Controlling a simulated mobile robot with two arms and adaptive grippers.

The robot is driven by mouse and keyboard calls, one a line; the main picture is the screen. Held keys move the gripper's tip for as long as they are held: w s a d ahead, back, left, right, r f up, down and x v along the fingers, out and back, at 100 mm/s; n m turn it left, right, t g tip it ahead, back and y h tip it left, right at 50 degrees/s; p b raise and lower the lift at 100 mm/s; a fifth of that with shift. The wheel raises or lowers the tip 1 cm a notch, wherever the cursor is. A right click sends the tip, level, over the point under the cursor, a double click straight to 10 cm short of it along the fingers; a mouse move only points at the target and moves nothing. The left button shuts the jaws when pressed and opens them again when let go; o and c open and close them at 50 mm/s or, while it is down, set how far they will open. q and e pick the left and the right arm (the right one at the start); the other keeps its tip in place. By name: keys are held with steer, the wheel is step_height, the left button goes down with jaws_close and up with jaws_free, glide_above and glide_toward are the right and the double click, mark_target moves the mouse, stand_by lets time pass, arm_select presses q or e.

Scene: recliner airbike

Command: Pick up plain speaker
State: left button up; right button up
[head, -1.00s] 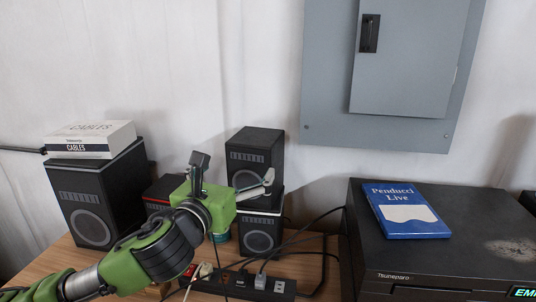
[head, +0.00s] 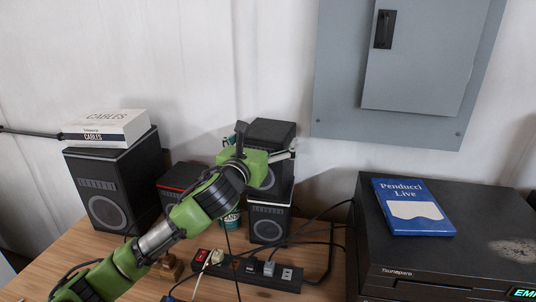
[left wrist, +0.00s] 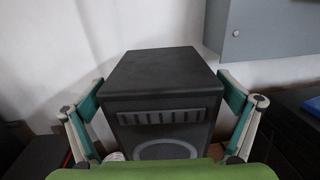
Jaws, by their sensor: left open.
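A plain black speaker (head: 272,130) sits on top of another black speaker (head: 268,222) in the head view, near the wall. My left gripper (head: 266,143) is open in front of it and hides much of its front. In the left wrist view the black speaker (left wrist: 160,75) is centred, showing its flat top, a slotted strip and a round cone. The open fingers of my left gripper (left wrist: 164,115) stand on its left and right, with gaps visible. I cannot tell how deep it sits between them. My right gripper is not in view.
A larger speaker (head: 108,190) with a white cables box (head: 105,128) on it stands left. A red-edged black object (head: 178,182) is behind my arm. A power strip (head: 250,272) with cables lies in front. A black device (head: 430,262) bearing a blue book (head: 412,207) stands right.

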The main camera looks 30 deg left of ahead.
arm_select(q)
steer(key=shift+w+a+f, duration=0.1)
steer(key=shift+w+a, duration=0.05)
steer(key=shift+w, duration=1.2)
steer(key=shift+s, duration=0.15)
steer(key=c, duration=2)
steer(key=shift+r, duration=0.35)
steer(key=shift+c, duration=0.2)
steer(key=shift+f, duration=0.1)
